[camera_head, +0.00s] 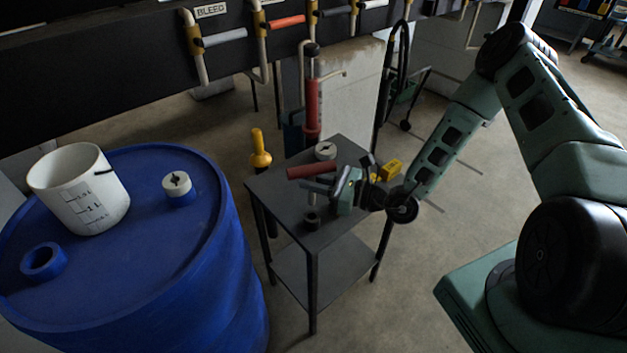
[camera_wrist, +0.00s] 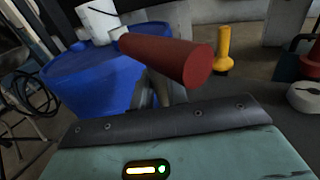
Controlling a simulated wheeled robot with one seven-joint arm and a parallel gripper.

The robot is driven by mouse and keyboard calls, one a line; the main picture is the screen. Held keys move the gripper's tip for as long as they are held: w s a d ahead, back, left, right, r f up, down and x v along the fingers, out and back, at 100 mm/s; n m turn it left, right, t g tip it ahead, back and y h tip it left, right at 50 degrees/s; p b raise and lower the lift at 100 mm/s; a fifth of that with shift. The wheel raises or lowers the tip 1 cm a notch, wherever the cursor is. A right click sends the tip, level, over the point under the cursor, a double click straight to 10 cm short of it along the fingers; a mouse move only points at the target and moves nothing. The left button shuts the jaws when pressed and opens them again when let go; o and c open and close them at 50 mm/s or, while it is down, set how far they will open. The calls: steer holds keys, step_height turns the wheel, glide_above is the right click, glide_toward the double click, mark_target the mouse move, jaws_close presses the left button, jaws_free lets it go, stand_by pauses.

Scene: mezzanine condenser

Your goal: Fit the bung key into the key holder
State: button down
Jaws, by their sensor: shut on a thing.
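The bung key (camera_head: 308,172) shows as a thick red bar, its handle, above the small dark table. In the wrist view the red handle (camera_wrist: 165,57) lies across the picture in front of my fingers. My gripper (camera_head: 318,187) is shut on the key, and the handle lies roughly level. The key's lower part is hidden by the fingers and the gripper body. A short dark round piece with a hollow top (camera_head: 311,217) stands on the table's near edge, below and in front of my gripper; it looks like the key holder, but I cannot be sure.
The table (camera_head: 270,187) also bears a white round cap (camera_head: 326,150) and yellow pieces (camera_head: 390,170). A blue drum (camera_head: 140,275) at left carries a white bucket (camera_head: 80,190), a blue ring (camera_head: 43,262) and a white-topped bung (camera_head: 177,187). A yellow post (camera_head: 260,150) stands behind.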

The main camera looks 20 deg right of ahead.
mark_target(314, 204)
steer(key=shift+f+b, duration=1.85)
steer(key=shift+f, duration=2.25)
steer(key=c, duration=1.3)
jaws_free()
steer(key=b+v, duration=0.2)
steer(key=v, duration=1.5)
steer(key=shift+d, duration=0.15)
steer(key=shift+s, duration=0.15)
